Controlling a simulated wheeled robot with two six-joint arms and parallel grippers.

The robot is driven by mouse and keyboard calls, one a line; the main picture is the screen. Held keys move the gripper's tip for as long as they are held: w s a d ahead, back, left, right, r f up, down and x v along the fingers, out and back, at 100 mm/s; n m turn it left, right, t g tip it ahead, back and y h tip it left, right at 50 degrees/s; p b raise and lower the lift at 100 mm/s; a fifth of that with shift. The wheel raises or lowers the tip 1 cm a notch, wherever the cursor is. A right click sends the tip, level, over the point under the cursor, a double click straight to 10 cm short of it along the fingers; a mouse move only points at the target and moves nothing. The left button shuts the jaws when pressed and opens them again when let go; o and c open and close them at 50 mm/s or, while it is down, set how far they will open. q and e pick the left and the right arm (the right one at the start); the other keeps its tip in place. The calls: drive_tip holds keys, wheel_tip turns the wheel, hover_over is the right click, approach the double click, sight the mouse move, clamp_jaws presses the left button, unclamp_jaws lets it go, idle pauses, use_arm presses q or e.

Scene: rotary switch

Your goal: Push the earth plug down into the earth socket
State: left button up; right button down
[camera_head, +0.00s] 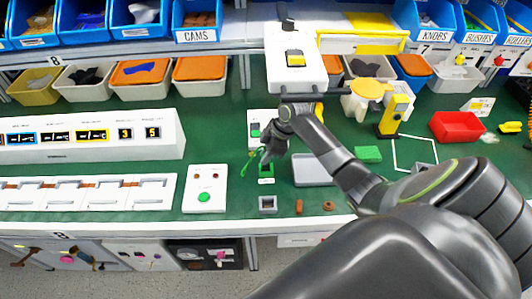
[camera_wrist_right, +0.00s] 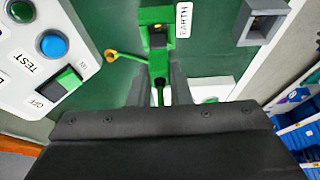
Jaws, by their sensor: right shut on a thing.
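The green earth socket (camera_head: 266,171) stands on the green bench, just in front of my right gripper (camera_head: 268,153). In the right wrist view the socket (camera_wrist_right: 157,16) is at the top centre beside a white EARTH label (camera_wrist_right: 184,20). My right gripper (camera_wrist_right: 161,92) is shut on the green earth plug (camera_wrist_right: 160,70), which shows between its fingers. The plug lies close to the socket; I cannot tell whether it touches or is in it. My left gripper is out of view.
A white box with a green button (camera_head: 204,189) stands left of the socket. A grey square socket (camera_head: 267,204) is nearer the bench edge. A grey tray (camera_head: 313,171) lies to the right, and a white TEST panel (camera_wrist_right: 45,62) is at left in the wrist view.

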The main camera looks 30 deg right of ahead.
drive_tip(key=shift+p, duration=0.75)
idle(1.4)
drive_tip(key=shift+f+b, duration=1)
drive_tip(key=shift+f, duration=0.65)
drive_tip(key=c, duration=1.3)
unclamp_jaws()
drive_tip(key=shift+o, duration=0.2)
drive_tip(key=shift+r, duration=0.15)
drive_tip(key=b+v, duration=0.1)
drive_tip(key=v, duration=1.6)
drive_tip(key=shift+b, duration=0.3)
